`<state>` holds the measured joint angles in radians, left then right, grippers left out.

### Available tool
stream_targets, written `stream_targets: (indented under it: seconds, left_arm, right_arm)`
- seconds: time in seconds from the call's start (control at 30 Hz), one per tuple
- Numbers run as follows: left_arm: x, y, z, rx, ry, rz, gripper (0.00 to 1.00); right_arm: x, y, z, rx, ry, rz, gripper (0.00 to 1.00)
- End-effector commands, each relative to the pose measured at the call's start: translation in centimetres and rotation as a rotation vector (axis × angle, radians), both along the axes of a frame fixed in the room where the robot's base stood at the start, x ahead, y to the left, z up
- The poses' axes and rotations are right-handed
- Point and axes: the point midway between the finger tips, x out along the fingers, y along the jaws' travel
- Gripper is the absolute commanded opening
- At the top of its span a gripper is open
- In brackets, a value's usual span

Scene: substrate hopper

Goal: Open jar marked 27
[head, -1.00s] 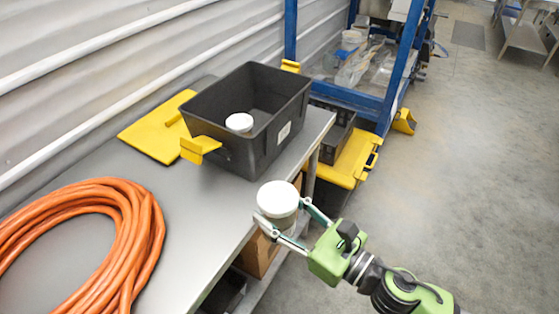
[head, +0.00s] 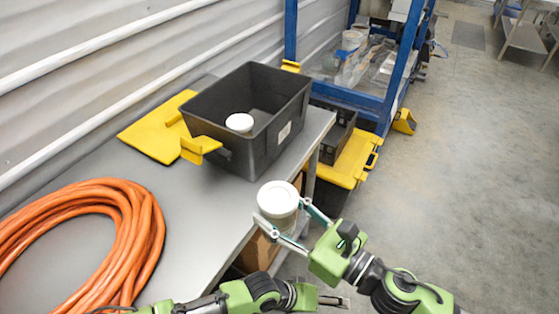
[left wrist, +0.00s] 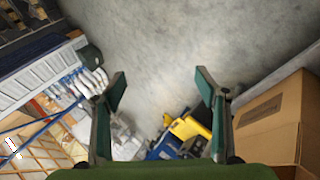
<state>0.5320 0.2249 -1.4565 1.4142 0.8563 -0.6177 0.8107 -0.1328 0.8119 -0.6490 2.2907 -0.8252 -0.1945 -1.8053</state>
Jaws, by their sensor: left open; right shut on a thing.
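A jar (head: 279,203) with a white lid is held upright in my right gripper (head: 283,213), whose fingers are shut on its sides near the front edge of the table. I can read no number on it. Another white-lidded jar (head: 239,123) stands inside the black bin; only its top shows. My left gripper (head: 332,300) is at the bottom of the head view, below the held jar and apart from it. In the left wrist view, the left gripper (left wrist: 161,90) is open and empty, facing the floor.
A coiled orange hose (head: 130,225) lies at left. A cardboard box (left wrist: 275,125) is close to the left gripper.

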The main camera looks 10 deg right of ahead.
Motion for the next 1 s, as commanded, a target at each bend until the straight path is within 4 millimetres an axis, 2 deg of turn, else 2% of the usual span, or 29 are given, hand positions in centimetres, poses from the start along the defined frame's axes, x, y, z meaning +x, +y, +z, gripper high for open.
stream_targets:
  seconds: [0.17, 0.47, 0.77, 1.0]
  left_arm:
    - [-0.1, 1.6, 2.4, 0.002, -0.113, -0.231, 0.67]
    - [-1.6, 4.1, 7.0, -0.055, -0.307, -0.644, 0.67]
    - [-4.3, 6.8, 12.4, -0.197, -0.528, -1.061, 0.67]
    - [-7.0, 9.1, 17.4, -0.374, -0.737, -1.376, 0.67]
  right_arm:
    - [0.0, 0.0, 0.1, 0.001, -0.002, 0.0, 0.0]
    - [0.0, 0.0, 0.1, 0.001, -0.002, 0.0, 0.0]
    - [0.0, 0.0, 0.1, 0.001, -0.002, 0.0, 0.0]
    - [0.0, 0.0, 0.1, 0.001, -0.002, 0.0, 0.0]
